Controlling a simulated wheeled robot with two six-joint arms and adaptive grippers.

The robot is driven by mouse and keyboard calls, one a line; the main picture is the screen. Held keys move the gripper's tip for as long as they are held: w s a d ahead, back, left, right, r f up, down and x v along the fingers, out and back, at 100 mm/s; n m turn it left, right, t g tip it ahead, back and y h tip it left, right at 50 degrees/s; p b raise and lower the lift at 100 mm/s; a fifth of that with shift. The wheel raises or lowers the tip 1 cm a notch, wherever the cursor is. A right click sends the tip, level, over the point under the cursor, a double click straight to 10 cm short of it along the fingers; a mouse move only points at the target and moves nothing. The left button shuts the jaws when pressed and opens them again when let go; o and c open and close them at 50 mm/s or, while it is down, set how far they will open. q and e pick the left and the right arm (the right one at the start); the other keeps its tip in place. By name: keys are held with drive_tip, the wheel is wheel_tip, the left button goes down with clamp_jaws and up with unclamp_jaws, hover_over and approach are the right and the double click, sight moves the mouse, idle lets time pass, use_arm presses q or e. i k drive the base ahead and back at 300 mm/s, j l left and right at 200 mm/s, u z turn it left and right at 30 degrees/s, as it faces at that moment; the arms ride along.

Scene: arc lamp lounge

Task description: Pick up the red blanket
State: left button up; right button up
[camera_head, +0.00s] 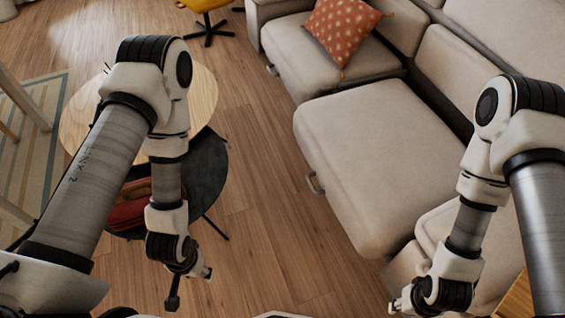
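A folded red cloth (128,214), which looks like the red blanket, lies on the low dark round table (207,170) at the left. My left arm hides much of it. My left gripper (188,287) hangs in front of and to the right of the cloth, apart from it; its finger opening is not clear. My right gripper (398,304) is at the bottom right beside the sofa, far from the cloth. I see nothing held in either gripper.
A light wooden round table (203,92) stands behind and partly above the dark one. A beige sofa (365,150) with an orange dotted cushion (342,32) fills the right. A yellow chair (205,5) is at the back. Wooden floor (262,200) between is clear.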

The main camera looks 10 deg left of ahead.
sight(128, 212)
drive_tip(key=k+j+u, duration=0.1)
drive_tip(key=u, duration=1.45)
drive_tip(key=i+j, duration=0.05)
